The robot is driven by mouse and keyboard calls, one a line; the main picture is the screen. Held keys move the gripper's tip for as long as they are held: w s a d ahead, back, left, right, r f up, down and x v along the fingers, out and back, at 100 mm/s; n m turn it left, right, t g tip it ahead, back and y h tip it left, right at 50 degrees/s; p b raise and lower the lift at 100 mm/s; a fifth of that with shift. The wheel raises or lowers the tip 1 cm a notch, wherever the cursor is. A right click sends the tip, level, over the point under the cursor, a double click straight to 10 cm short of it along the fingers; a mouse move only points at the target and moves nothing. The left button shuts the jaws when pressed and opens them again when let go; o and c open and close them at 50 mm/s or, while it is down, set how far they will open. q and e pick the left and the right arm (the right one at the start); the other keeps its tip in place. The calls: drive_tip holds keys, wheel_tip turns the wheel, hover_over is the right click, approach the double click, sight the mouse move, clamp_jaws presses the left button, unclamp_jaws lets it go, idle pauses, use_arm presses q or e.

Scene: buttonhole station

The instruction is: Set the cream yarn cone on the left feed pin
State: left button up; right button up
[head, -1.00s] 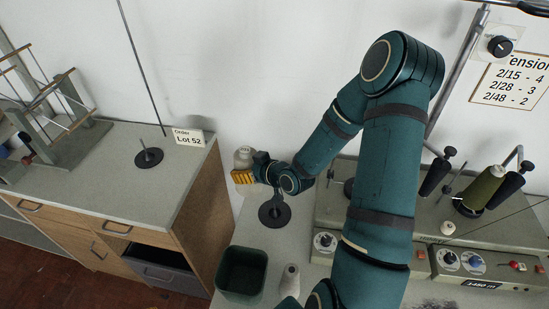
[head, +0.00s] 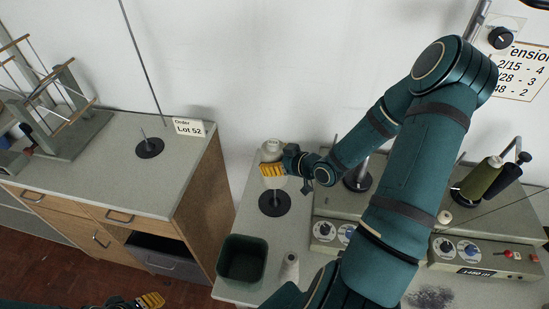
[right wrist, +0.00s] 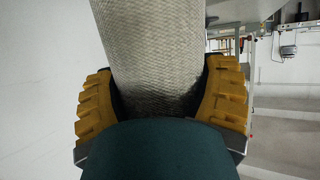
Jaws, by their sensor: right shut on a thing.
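The cream yarn cone (head: 271,149) is upright in my right gripper (head: 273,170), with the yellow finger pads closed around it. In the right wrist view the pale cone (right wrist: 155,50) sits between both pads (right wrist: 160,100). In the head view the cone is above a round black pin base (head: 274,203); its pin is not clearly visible, and I cannot tell the exact gap. Another black base with a pin (head: 357,181) stands on the machine, partly behind my right arm. My left gripper (head: 151,300) shows at the bottom edge; its opening is unclear.
An olive cone (head: 481,178) stands on the machine at right. The left counter bears a pin stand (head: 150,148) and the Lot 52 card (head: 189,128).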

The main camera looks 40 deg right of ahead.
drive_tip(key=shift+f+b, duration=3)
drive_tip(key=shift+f, duration=0.85)
drive_tip(key=shift+f+b, duration=1.7)
drive_tip(key=shift+f, duration=0.4)
drive_tip(key=shift+f+b, duration=0.35)
drive_tip(key=shift+f, duration=0.05)
drive_tip(key=o, duration=1.2)
drive_tip(key=v, duration=1.2)
drive_tip(key=shift+r, duration=0.1)
